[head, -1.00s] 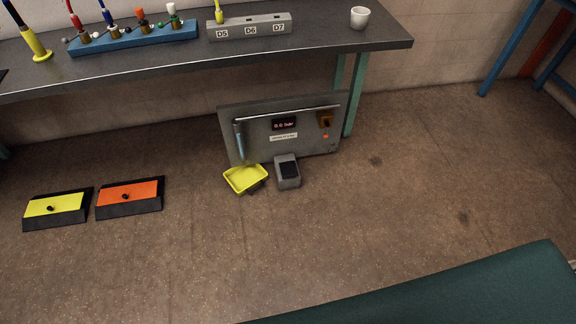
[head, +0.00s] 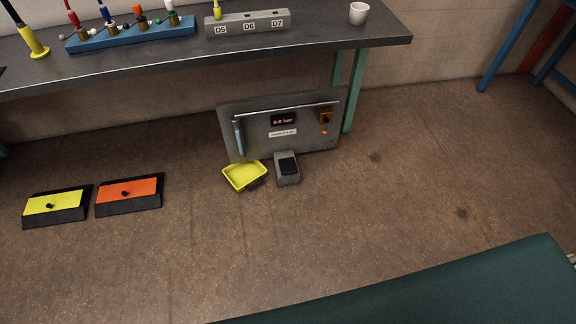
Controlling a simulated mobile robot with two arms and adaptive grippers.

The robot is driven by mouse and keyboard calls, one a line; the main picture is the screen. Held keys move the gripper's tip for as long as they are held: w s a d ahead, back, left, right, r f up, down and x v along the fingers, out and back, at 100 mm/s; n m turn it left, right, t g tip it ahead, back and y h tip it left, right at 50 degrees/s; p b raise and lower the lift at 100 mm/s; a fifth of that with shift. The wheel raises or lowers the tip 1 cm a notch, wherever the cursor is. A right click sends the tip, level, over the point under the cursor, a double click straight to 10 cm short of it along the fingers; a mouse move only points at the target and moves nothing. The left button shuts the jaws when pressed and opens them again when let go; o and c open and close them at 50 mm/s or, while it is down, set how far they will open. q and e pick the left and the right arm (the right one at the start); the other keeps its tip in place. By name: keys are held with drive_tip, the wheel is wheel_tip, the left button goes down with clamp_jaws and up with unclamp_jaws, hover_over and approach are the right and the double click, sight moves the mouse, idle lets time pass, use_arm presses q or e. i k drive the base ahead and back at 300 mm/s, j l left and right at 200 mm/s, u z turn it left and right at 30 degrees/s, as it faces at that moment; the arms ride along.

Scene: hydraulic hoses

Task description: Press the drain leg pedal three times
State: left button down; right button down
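A grey pedal with a black pad (head: 288,166) stands on the floor in front of a grey panel (head: 262,148). The panel leans under the bench and has a small display (head: 283,120) that reads 0.0 bar. A yellow tray (head: 243,176) sits just left of the grey pedal. Farther left on the floor are a yellow pedal (head: 45,205) and an orange pedal (head: 118,191), each on a black base. I cannot read which one is labelled as the drain leg. Neither gripper is in view.
The dark bench (head: 300,48) carries a blue rack (head: 130,35) of coloured hose fittings, a grey block (head: 247,24) marked D5, D6, D7 and a white cup (head: 358,13). A dark green surface (head: 440,290) fills the lower right. The floor between is clear.

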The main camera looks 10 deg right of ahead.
sight(287, 166)
drive_tip(key=i+l, duration=0.1)
drive_tip(key=l, duration=0.35)
drive_tip(key=i+l, duration=0.1)
drive_tip(key=l, duration=0.35)
drive_tip(key=i+l, duration=0.1)
drive_tip(key=l, duration=0.4)
drive_tip(key=i+l, duration=0.1)
drive_tip(key=l, duration=0.35)
